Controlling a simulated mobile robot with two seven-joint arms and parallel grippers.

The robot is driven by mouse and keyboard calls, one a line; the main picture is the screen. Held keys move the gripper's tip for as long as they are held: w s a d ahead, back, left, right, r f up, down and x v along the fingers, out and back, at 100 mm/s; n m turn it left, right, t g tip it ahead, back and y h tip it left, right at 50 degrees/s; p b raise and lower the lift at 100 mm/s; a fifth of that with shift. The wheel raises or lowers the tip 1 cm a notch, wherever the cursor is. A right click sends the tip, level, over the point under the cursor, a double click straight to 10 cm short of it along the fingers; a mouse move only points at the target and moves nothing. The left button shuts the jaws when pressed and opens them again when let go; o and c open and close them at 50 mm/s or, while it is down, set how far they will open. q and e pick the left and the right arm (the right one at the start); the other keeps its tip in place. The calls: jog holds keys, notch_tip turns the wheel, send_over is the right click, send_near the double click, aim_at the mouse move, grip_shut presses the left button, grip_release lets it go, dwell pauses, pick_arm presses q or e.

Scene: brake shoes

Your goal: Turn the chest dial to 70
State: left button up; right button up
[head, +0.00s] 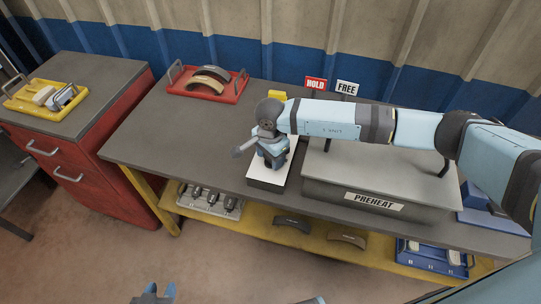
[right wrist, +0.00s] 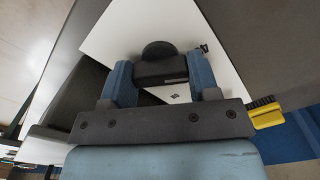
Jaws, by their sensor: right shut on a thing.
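The chest (head: 375,180) is a grey box labelled PREHEAT on the workbench. A white panel (head: 262,184) lies just left of it. My right gripper (head: 272,162) is down over this panel and hides the dial in the head view. In the right wrist view the dark dial (right wrist: 160,68) sits between the blue fingers of my right gripper (right wrist: 162,82), which is shut on it. The white panel (right wrist: 122,30) shows around it. No number or pointer reading is legible. My left gripper (head: 156,292) is at the bottom edge of the head view, empty, its tips apart.
A red tray (head: 238,91) with curved shoes stands at the back left of the workbench (head: 150,135). HOLD (head: 315,84) and FREE (head: 347,88) signs stand behind the chest. A yellow tray (head: 22,101) is on the red cabinet. The bench's left middle is clear.

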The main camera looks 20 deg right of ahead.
pick_arm(q)
jog(key=shift+f, duration=0.2)
pick_arm(e)
jog(key=shift+m+b, duration=0.45)
jog(key=shift+m, duration=0.35)
jog(key=m+b, duration=0.1)
jog(key=m, duration=0.1)
jog(key=shift+f+m, duration=0.1)
jog(key=shift+m, duration=0.2)
jog(key=m+b, duration=0.1)
jog(key=m, duration=0.4)
jog(key=shift+w+b, duration=0.1)
jog(key=shift+b, duration=0.3)
jog(key=m, duration=0.3)
jog(key=shift+b, duration=0.3)
jog(key=m, duration=0.4)
jog(key=shift+m, duration=0.3)
jog(key=m, duration=0.3)
pick_arm(q)
jog(key=shift+w+d+f, duration=0.1)
jog(key=shift+f, duration=0.7)
jog(key=shift+w+d+f, duration=0.1)
jog(key=shift+f, duration=0.65)
pick_arm(e)
jog(key=shift+d+m, duration=0.1)
jog(key=shift+m, duration=1.7)
